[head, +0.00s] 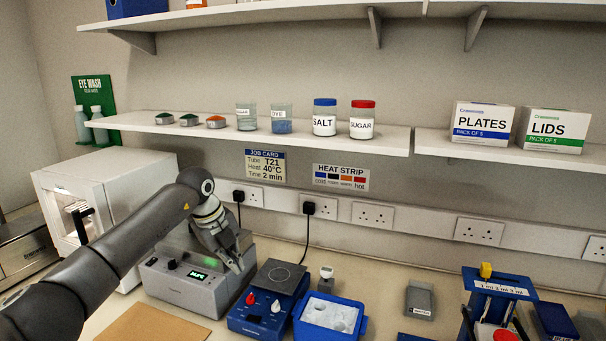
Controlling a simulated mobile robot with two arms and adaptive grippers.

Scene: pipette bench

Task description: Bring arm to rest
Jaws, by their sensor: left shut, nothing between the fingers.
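My left arm comes in from the left in the head view. Its gripper (237,266) points down over the right part of a grey bench device (185,288) with a green lit display. The gripper is shut with nothing seen in it. I cannot tell whether its fingertips touch the device. The arm hides part of the device's back and part of the white cabinet. My right gripper is not in view.
Right of the grey device stand a blue hotplate (254,318) with red and white knobs and a blue ice tray (299,327). A white cabinet (120,178) stands behind the arm. A shelf (390,143) with jars runs above. A blue rack (497,284) stands at the right.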

